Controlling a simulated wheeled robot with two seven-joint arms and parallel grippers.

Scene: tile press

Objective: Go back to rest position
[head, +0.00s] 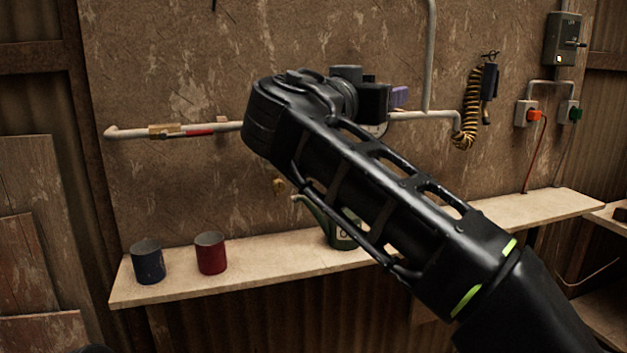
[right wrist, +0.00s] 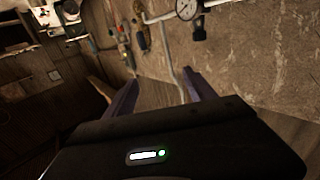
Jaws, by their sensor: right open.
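My right arm comes in from the lower right in the head view and reaches up across the middle. Its right gripper (head: 399,96) is mostly hidden behind the wrist, with a purple finger showing in front of the wall. In the right wrist view, the two purple fingers of the right gripper (right wrist: 160,76) are spread apart with nothing between them. They are open in front of the wall with its pipes. My left gripper is not in view.
A shelf (head: 260,262) holds a dark blue mug (head: 148,262), a red mug (head: 211,253) and a green watering can (head: 340,235), partly hidden by my arm. A pipe (head: 125,132), coiled hose (head: 467,110) and switch box (head: 563,40) are on the wall. A gauge (right wrist: 188,8) shows too.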

